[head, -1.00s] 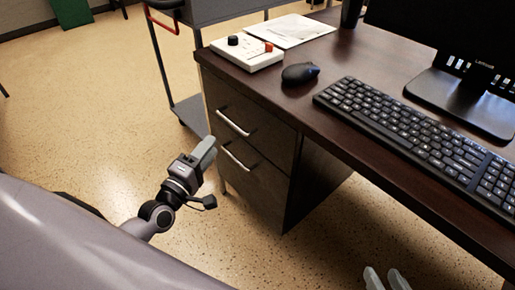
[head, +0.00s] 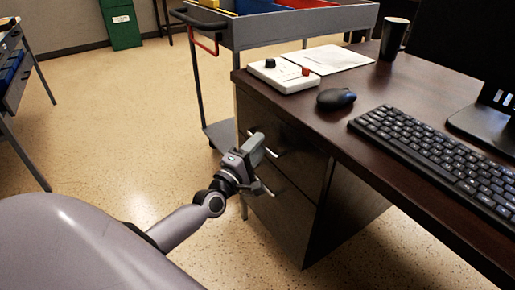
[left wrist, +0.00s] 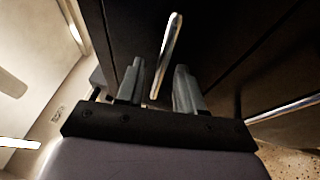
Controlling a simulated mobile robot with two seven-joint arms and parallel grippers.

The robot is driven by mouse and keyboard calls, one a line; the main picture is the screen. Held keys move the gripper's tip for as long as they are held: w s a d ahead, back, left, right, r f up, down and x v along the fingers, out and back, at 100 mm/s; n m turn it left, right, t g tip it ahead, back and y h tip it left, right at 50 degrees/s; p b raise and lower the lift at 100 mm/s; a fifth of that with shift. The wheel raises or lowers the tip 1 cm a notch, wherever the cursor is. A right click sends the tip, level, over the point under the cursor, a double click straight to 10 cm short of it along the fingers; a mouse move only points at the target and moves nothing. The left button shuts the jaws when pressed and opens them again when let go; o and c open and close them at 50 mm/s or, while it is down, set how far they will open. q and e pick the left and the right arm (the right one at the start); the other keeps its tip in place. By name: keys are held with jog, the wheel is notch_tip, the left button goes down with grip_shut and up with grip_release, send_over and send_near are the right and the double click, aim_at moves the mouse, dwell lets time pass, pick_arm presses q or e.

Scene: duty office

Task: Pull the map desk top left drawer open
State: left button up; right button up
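The map desk (head: 330,125) is dark brown, with two drawers in its left pedestal. The top drawer (head: 295,137) looks shut, flush with the pedestal. Its silver bar handle (head: 272,150) is partly hidden by my left gripper (head: 262,148). In the left wrist view the handle (left wrist: 167,52) runs up from between the two spread fingers of my left gripper (left wrist: 158,88), with gaps on both sides. I cannot tell how deep it sits between them. The lower drawer's handle (head: 264,187) is just below the gripper, and a silver bar (left wrist: 285,110) shows at right. My right gripper is out of view.
On the desk are a white control box (head: 284,75), a paper (head: 333,60), a mouse (head: 336,98), a keyboard (head: 430,145) and a black cup (head: 394,38). A grey cart (head: 285,27) stands behind the desk. The floor (head: 110,130) left of the desk is clear.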

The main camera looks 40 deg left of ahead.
pick_arm(q)
jog(key=shift+w, duration=0.15)
grip_shut()
dwell(1.4)
